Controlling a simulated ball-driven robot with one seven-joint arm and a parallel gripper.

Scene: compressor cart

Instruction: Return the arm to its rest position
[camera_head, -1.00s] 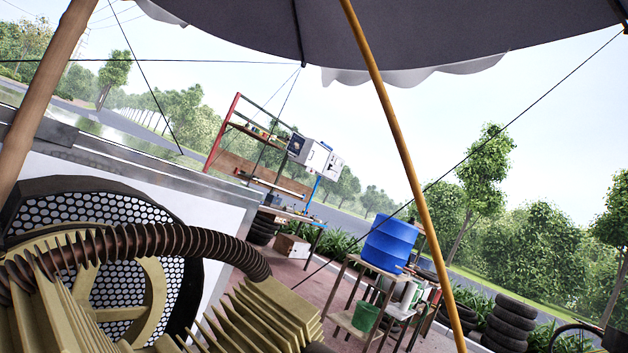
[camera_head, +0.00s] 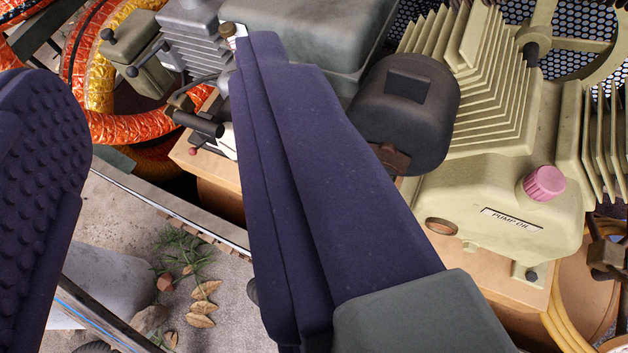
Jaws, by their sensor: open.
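My gripper (camera_head: 160,100) fills the left and middle of the view. One finger stands at the left edge with its studded pad showing. The other finger runs from the bottom middle up to the top left. The two fingers are wide apart, with nothing held between them. The compressor's cream pump body (camera_head: 500,195) is at the right, with a pink cap (camera_head: 544,182) and a "PUMP OIL" label. A dark motor housing (camera_head: 405,115) sits beside it, partly behind the finger. The finger hides part of the cart.
Orange-red hoses (camera_head: 125,125) coil at the top left near a small olive box (camera_head: 138,45) with levers. The perforated fan guard (camera_head: 590,60) is at the top right. Stony ground (camera_head: 215,285) with a weed and dry leaves shows between the fingers.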

